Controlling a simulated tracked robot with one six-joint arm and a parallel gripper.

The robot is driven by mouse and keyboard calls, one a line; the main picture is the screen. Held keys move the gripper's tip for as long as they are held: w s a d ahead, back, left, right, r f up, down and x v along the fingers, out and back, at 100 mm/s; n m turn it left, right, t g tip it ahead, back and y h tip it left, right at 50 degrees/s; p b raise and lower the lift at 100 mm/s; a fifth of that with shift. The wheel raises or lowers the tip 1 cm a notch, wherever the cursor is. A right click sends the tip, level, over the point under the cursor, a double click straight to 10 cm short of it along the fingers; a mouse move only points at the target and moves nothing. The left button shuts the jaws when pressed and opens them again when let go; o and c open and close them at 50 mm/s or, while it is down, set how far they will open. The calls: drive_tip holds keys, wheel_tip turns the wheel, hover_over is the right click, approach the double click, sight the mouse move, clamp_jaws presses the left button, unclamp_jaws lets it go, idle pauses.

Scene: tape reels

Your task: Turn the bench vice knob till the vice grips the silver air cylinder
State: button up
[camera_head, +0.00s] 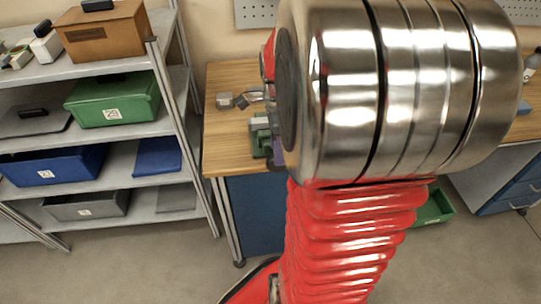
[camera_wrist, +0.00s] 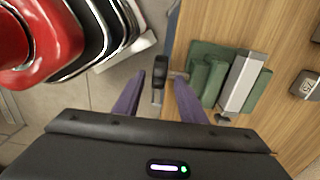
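The green bench vice (camera_wrist: 207,78) sits at the edge of the wooden bench, and it also shows in the head view (camera_head: 259,143). The silver air cylinder (camera_wrist: 242,82) lies between green parts of the vice; I cannot tell whether both jaws touch it. The black vice knob (camera_wrist: 160,68) stands out past the bench edge, on the left side of the vice. My gripper (camera_wrist: 156,84) is open, its purple fingers apart on either side of the knob, with no clear contact. In the head view my arm hides much of the vice and the knob.
The wooden bench (camera_head: 228,152) continues around the vice. A small grey block (camera_wrist: 305,85) lies to its right in the wrist view. A shelf rack (camera_head: 95,70) with a green bin (camera_head: 115,100) and a blue bin (camera_head: 52,166) stands at the left. Bare floor lies between.

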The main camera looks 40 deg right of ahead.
wheel_tip(320, 180, down, 5)
drive_tip(key=shift+r, duration=0.1)
drive_tip(key=shift+c, duration=0.5)
clamp_jaws()
drive_tip(key=shift+a, duration=0.2)
drive_tip(key=shift+d, duration=0.2)
